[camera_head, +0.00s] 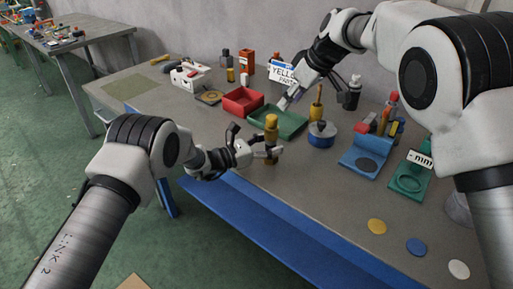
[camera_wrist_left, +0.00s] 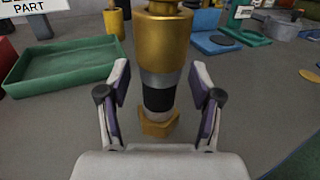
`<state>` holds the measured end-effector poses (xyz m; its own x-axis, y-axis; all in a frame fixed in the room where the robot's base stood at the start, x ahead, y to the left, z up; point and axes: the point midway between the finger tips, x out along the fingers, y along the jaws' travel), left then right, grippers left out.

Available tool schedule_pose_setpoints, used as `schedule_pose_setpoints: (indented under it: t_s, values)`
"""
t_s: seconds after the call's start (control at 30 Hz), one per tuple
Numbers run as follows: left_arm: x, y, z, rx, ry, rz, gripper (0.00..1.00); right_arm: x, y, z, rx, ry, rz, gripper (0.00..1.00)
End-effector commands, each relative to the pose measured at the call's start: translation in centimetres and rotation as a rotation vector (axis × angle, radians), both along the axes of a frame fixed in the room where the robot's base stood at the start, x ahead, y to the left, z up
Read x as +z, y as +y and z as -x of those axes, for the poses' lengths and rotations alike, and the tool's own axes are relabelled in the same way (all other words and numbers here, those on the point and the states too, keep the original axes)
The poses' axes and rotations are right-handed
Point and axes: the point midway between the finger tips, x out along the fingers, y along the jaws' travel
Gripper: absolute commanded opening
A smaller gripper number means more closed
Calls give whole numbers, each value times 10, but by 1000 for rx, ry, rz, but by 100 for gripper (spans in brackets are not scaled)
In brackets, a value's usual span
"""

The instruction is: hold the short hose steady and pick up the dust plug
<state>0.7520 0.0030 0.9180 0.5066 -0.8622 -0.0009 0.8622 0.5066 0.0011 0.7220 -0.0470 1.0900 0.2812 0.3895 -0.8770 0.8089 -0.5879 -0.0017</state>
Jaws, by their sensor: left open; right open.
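The short hose (camera_head: 271,134) stands upright near the front edge of the grey table. In the left wrist view the short hose (camera_wrist_left: 160,95) has a wide gold upper part, a grey ring, a dark band and a gold hex foot. My left gripper (camera_head: 268,153) is open around its lower part, with one finger on each side and gaps visible. The left wrist view shows these fingers (camera_wrist_left: 159,100) too. My right gripper (camera_head: 284,103) is open above the green tray (camera_head: 291,131). I cannot pick out the dust plug for certain; a yellow top shows on the short hose.
A red tray (camera_head: 231,108) lies left of the green tray. A blue round container (camera_head: 321,140) and a yellow-handled tool (camera_head: 317,105) stand to the right. Blue (camera_head: 347,163) and green (camera_head: 402,188) stands are further right. Flat discs (camera_head: 377,227) lie near the front edge.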

Motion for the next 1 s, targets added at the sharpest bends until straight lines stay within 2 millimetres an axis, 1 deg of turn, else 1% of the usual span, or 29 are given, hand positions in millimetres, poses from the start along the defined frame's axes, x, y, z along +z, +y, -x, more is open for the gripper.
schedule_pose_setpoints:
  t_s: [0.1,0.3,0.33,0.37,0.4,0.5,1.0]
  values:
    - [0,-7,-4,0,1,0,65,0,0,0,0,0,0,42]
    - [0,-7,-4,1,1,0,65,0,0,0,0,0,0,42]
    - [0,-7,-4,1,1,0,58,0,0,0,0,0,0,42]
    - [0,-7,-4,1,1,0,47,0,0,0,0,0,0,42]
    - [0,-7,-4,1,1,0,33,0,0,0,0,0,0,42]
    - [0,-7,-4,1,1,0,0,0,0,0,0,0,0,42]
    - [0,-7,-4,1,1,0,0,0,0,0,0,0,0,42]
